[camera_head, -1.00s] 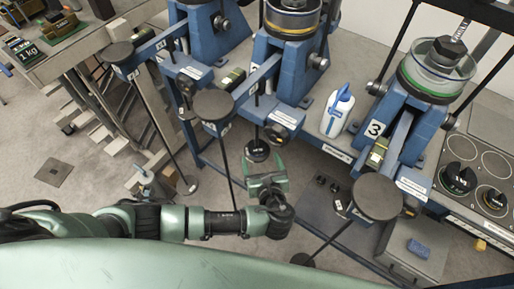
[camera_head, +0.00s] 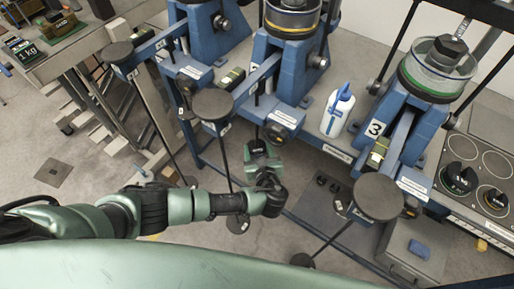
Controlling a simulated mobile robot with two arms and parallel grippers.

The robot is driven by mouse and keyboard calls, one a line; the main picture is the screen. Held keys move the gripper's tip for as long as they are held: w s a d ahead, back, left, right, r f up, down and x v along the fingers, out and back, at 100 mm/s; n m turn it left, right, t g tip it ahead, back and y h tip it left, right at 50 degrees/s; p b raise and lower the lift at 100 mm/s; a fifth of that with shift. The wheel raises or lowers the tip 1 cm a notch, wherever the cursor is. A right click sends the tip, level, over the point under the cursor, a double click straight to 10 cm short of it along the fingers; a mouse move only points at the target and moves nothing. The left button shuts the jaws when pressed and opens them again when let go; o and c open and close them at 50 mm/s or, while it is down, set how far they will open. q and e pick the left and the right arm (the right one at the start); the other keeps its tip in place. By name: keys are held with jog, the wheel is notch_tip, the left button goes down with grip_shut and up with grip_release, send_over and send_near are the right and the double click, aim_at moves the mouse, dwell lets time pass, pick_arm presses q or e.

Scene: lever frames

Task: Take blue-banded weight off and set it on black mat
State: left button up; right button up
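My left gripper (camera_head: 263,155) reaches in from the lower left below the middle blue lever frame (camera_head: 285,75). Its green fingers are at the spot where a dark hanging weight showed a second earlier. That weight is now mostly hidden by the gripper, and I cannot tell whether the fingers touch it. I can make out no blue band on any weight. A dark mat-like surface (camera_head: 318,212) lies low, right of the gripper; I cannot tell if it is the black mat. My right gripper is not in view.
Round black lever plates (camera_head: 213,104) with thin rods stand left and right of my arm. A white bottle with a blue cap (camera_head: 337,112) stands on the bench.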

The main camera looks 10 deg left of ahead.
aim_at(257, 142)
pick_arm(q)
jog(key=c, duration=0.5)
jog(key=shift+o, duration=0.2)
jog(key=shift+r, duration=0.2)
jog(key=shift+w+r, duration=0.1)
jog(key=shift+r, duration=0.2)
jog(key=r, duration=0.2)
jog(key=shift+s+d+r, duration=0.15)
jog(key=shift+s+r, duration=0.15)
jog(key=shift+s, duration=0.05)
jog(key=s+d, duration=0.3)
jog(key=s, duration=0.5)
jog(key=s+d, duration=0.3)
jog(key=s, duration=0.5)
jog(key=shift+d+r, duration=0.15)
jog(key=shift+d, duration=0.2)
